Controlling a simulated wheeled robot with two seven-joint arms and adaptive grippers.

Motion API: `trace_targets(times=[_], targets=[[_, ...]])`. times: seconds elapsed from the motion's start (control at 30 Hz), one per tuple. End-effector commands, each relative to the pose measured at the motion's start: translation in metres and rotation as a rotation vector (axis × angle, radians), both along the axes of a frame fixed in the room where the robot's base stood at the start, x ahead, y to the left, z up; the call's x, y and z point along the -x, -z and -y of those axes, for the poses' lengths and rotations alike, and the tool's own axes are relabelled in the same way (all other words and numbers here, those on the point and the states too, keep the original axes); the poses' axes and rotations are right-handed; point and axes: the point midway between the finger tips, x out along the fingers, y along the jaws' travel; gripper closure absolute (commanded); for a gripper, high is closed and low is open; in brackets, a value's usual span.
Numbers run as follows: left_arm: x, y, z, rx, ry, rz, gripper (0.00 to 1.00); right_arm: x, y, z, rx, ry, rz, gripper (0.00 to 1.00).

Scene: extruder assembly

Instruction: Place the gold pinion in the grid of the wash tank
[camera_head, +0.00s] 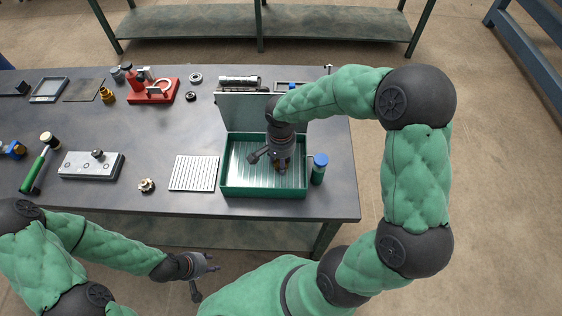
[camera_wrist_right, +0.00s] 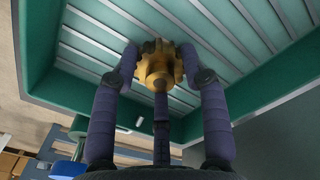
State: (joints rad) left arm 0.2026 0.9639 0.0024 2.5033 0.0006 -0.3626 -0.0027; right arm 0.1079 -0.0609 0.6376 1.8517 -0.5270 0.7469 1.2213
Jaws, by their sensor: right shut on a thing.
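The green wash tank (camera_head: 224,180) stands on the grey table with its lid tilted up at the back. Its slatted metal grid (camera_head: 240,178) lies inside and fills the wrist view behind the gripper (camera_wrist_right: 85,45). My right gripper (camera_head: 279,166) reaches down into the tank. In the right wrist view its fingers are shut on the gold pinion (camera_wrist_right: 158,66), a toothed gear with a hub. The pinion is in front of the slats; whether it touches them I cannot tell. My left gripper (camera_head: 208,276) is empty, fingers spread, in front of the table.
A blue-capped green bottle (camera_head: 319,169) stands just right of the tank. A white ribbed tray (camera_head: 194,173) and a small gear (camera_head: 147,185) lie to its left. Farther left are a metal block (camera_head: 90,165), a green-handled mallet (camera_head: 40,164) and a red fixture (camera_head: 153,92).

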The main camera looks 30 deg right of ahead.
Motion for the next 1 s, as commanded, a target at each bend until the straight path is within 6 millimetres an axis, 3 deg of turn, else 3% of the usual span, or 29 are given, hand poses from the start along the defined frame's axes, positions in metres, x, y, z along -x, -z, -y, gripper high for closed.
trace_targets(times=[0.37,0.4,0.47,0.87,1.0], targets=[[0.000,0.004,0.000,0.000,0.000,0.000,0.60,-0.001,0.004,0.000,0.000,0.001,0.003,0.96],[0.000,0.003,0.000,0.000,0.000,0.000,0.60,0.000,0.004,0.000,0.000,0.001,0.001,0.49],[0.000,0.003,0.000,0.000,0.000,0.000,0.60,0.000,0.003,0.000,0.000,0.001,0.001,0.33],[0.000,0.001,0.000,0.000,0.000,0.000,0.60,0.000,0.001,0.000,0.000,0.001,0.001,0.31],[0.000,-0.005,0.000,0.000,0.000,0.000,0.60,-0.001,-0.012,0.000,0.001,0.001,0.004,0.31]])
